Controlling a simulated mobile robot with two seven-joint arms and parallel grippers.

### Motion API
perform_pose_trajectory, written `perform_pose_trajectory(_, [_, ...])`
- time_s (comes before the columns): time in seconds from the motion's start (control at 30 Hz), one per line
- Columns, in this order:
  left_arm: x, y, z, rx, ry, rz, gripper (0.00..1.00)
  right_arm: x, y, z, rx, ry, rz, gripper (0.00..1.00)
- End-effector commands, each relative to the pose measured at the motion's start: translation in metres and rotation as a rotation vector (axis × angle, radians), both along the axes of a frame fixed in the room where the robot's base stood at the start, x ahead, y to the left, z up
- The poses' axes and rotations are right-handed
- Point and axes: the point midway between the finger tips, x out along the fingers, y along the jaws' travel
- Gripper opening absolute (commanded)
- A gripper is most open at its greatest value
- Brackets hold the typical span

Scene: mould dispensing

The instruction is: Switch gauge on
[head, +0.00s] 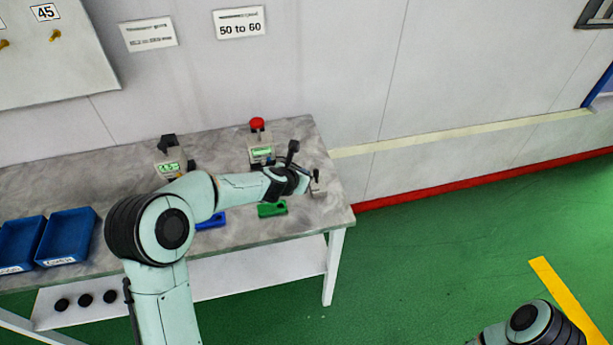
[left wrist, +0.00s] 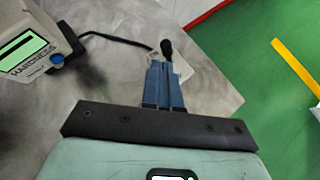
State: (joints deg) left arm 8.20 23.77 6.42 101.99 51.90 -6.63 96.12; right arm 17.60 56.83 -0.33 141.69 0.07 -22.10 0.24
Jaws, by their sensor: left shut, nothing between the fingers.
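A gauge with a lit green display, marked HARDNESS, and a round blue button (left wrist: 57,60) sits at the upper left of the left wrist view (left wrist: 28,48). A black cable runs from it to a black probe (left wrist: 167,48) by my fingertips; whether they touch it I cannot tell. In the head view, a device with a green display (head: 261,152) stands at the table's back right and looks like this gauge. My left gripper (head: 316,182) is shut and empty, right of the gauge near the table's right edge; it also shows in the left wrist view (left wrist: 158,70).
A red knob (head: 257,124) rises behind the gauge. Another device with a green display (head: 170,166) stands to its left. A green block (head: 272,209), a blue block (head: 211,221) and blue bins (head: 66,237) are on the grey table (head: 310,218). Green floor lies right.

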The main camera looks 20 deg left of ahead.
Motion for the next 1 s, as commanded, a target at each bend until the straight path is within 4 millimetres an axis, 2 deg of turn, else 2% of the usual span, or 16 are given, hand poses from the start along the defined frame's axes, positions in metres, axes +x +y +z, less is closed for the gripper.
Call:
perform_pose_trajectory(0.1, [-0.010, 0.011, 0.032, 0.002, -0.009, 0.002, 0.00, 0.011, 0.000, 0.013, 0.000, -0.012, -0.001, 0.43])
perform_pose_trajectory(0.33, [-0.029, 0.026, 0.077, 0.001, -0.011, 0.000, 0.00, 0.040, 0.000, 0.038, 0.001, -0.046, 0.000, 0.43])
perform_pose_trajectory(0.6, [-0.040, 0.032, 0.086, 0.001, -0.002, -0.002, 0.00, 0.045, 0.000, 0.042, 0.000, -0.051, 0.000, 0.43])
perform_pose_trajectory(1.0, [-0.041, 0.033, 0.086, 0.000, -0.001, -0.002, 0.00, 0.045, 0.000, 0.042, 0.000, -0.051, 0.000, 0.43])
